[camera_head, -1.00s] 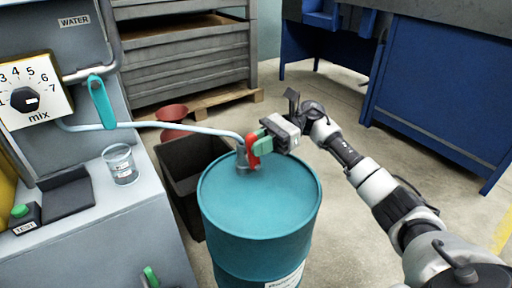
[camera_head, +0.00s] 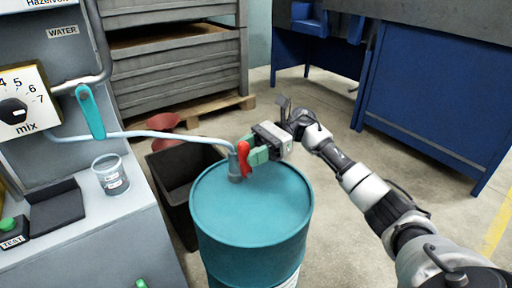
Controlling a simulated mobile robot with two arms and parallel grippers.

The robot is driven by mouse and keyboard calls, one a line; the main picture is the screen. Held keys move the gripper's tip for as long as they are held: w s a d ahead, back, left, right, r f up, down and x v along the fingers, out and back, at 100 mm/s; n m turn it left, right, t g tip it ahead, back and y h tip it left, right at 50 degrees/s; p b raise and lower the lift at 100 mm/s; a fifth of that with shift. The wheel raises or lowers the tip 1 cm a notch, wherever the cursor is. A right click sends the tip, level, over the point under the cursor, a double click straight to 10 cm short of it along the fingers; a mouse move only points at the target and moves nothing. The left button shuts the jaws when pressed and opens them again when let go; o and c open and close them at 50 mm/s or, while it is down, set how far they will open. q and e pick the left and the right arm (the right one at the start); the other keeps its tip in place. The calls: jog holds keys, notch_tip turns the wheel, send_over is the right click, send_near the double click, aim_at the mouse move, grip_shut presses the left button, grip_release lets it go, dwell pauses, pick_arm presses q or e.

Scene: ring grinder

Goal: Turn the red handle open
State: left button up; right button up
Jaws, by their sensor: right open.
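The red handle (camera_head: 243,158) sits upright on a grey valve fitting (camera_head: 234,168) at the back of the teal drum's lid (camera_head: 250,205). A pale hose runs from the fitting to the machine at the left. My right gripper (camera_head: 257,152) comes in from the right, its green-tipped fingers right beside the handle. The fingers are open; the picture does not show clearly whether they touch the handle. My left gripper is not in view.
A grey machine with a mix dial (camera_head: 14,108) and a teal lever (camera_head: 90,111) stands at the left, with a clear cup (camera_head: 111,175) on its ledge. Blue workbench (camera_head: 435,95) at back right; floor between is clear.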

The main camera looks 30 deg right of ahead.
jog(key=d+r, duration=0.1)
jog(key=d, duration=0.9)
jog(key=shift+w+d+p, duration=0.35)
jog(key=shift+w+p, duration=0.1)
